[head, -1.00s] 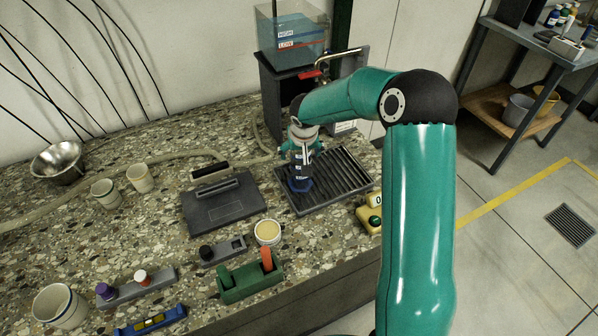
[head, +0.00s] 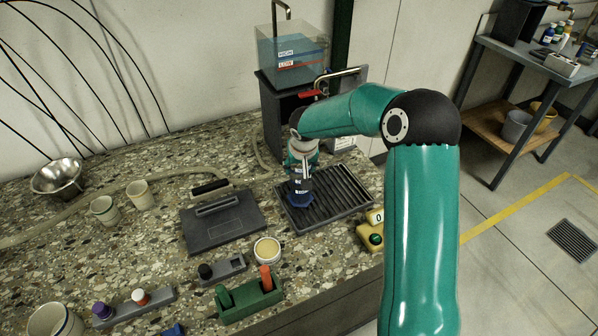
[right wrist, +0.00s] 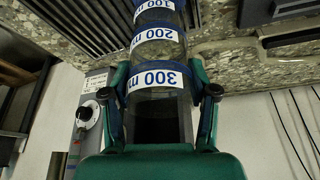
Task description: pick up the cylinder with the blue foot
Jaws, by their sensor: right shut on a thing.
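The clear cylinder (head: 302,184) with the blue foot (head: 299,201) stands upright over the left part of the black slatted drip grate (head: 345,190). I cannot tell whether the foot touches the slats. My right gripper (head: 302,157) comes from above and is shut on the upper part of the cylinder. In the right wrist view the cylinder (right wrist: 158,50) lies between the two fingers of this gripper (right wrist: 160,103), with blue bands and white 100, 200 and 300 ml labels. The foot is outside that view. My left gripper is not in view.
A water tank (head: 292,55) on a black stand is behind the grate. A grey flat case (head: 224,218) lies left of it, and a yellow box with a green button (head: 371,237) sits at its front right. A cream cup (head: 267,250) and green holder (head: 250,298) stand in front.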

